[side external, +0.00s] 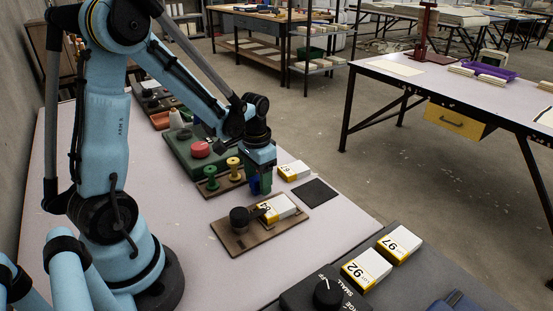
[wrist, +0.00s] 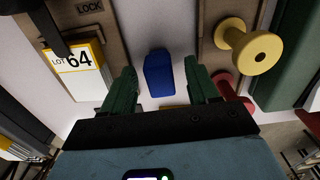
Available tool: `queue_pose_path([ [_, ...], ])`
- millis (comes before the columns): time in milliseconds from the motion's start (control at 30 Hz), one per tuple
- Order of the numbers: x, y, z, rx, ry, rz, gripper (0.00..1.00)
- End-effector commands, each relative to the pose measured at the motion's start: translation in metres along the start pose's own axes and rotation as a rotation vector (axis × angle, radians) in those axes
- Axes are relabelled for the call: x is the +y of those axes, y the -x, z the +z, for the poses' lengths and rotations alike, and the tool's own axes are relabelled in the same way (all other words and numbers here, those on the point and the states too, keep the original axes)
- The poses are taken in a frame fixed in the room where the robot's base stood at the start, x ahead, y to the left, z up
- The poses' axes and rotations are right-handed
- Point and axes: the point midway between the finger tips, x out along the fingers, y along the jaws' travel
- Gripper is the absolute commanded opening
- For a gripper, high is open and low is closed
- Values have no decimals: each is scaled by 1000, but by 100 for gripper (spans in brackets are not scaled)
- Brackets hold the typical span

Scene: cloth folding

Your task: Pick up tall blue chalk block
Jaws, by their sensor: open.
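The tall blue chalk block (wrist: 158,74) stands on the pale table in the wrist view, roughly centred between my fingers and just beyond their tips. In the side view a blue patch of it (side external: 254,183) shows close beside my gripper (side external: 260,187). My gripper (wrist: 161,86) is open, with a green finger on each side and a clear gap between each finger and the block. Nothing is held. I cannot tell the exact height of the fingertips against the block.
A "LOT 64" box (wrist: 82,72) on a brown board (side external: 236,241) lies on one side. A yellow spool (wrist: 248,46) and red spool (wrist: 229,88) stand on the other. A dark square pad (side external: 316,192) and another box (side external: 293,171) are close by.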

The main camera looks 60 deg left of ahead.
Motion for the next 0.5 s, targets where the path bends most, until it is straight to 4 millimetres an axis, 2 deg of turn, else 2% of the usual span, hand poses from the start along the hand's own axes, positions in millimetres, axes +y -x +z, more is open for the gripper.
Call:
queue_pose_path([
  [133,0,0,0,0,0,0,60],
  [167,0,0,0,0,0,0,56],
  [500,0,0,0,0,0,0,4],
])
